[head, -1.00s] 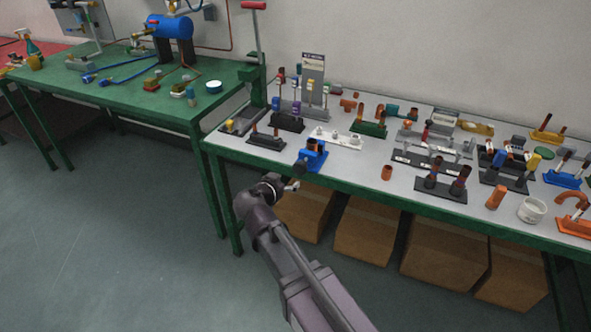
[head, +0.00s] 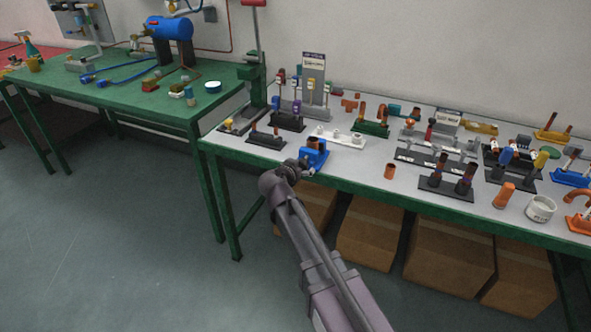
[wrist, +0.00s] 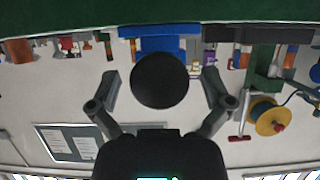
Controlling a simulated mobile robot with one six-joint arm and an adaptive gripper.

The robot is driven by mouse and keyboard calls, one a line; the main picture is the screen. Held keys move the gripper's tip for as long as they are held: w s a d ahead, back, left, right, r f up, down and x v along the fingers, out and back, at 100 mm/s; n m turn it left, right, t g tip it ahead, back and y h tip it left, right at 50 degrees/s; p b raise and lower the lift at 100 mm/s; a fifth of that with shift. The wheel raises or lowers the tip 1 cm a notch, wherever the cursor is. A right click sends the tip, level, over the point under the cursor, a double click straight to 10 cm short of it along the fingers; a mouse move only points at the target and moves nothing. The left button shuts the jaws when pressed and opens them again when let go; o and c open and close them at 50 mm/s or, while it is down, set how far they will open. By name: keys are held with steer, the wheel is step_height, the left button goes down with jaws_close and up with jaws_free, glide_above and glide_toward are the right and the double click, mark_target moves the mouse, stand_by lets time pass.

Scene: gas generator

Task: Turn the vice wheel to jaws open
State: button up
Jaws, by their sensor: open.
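The blue vice (head: 316,158) stands at the front edge of the grey tabletop, with a copper-coloured pipe piece (head: 313,144) upright in it. In the wrist view, the vice's blue body (wrist: 152,44) shows at the top, and its round black wheel (wrist: 160,80) faces the camera. My gripper (wrist: 160,90) is open, its two fingers to the left and right of the wheel with visible gaps. I cannot tell how deep the fingers reach along it. In the head view, my gripper (head: 301,169) is at the vice's front, and my arm hides most of the wheel.
The grey worktable (head: 352,176) holds several pipe stands behind and right of the vice. A loose copper fitting (head: 390,171) stands to the right. Cardboard boxes (head: 372,236) sit under the table. A green table (head: 130,103) is to the left. The floor left of my arm is clear.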

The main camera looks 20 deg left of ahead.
steer(key=shift+w, duration=0.15)
steer(key=c, duration=1.1)
steer(key=shift+a, duration=0.15)
